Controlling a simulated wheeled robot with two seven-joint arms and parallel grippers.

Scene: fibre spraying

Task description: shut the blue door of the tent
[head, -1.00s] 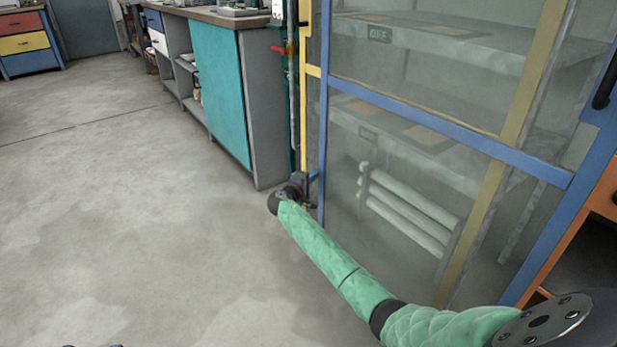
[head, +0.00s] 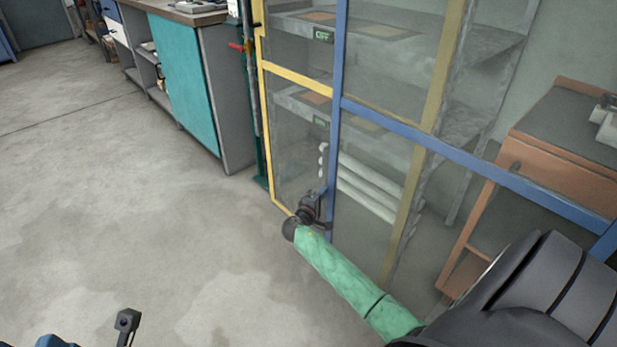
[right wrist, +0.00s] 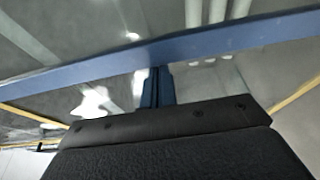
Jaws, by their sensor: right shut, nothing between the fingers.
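The blue door (head: 450,150) of the tent has a see-through pane. Its blue bar runs across the right half of the head view and its upright stands in front of the tent's yellow frame (head: 297,78). A blue bar of the door also crosses the right wrist view (right wrist: 210,44). My right gripper (head: 323,196) is low down at the door's upright, shut and empty. It is very near or touching; I cannot tell which. In the right wrist view its fingers (right wrist: 156,86) point at the bar.
A teal cabinet (head: 183,85) stands left of the tent. A shelf rack with an OFF sign (head: 323,35) and an orange-brown drawer cabinet (head: 565,150) show through the panes. The concrete floor (head: 120,210) at the left is clear.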

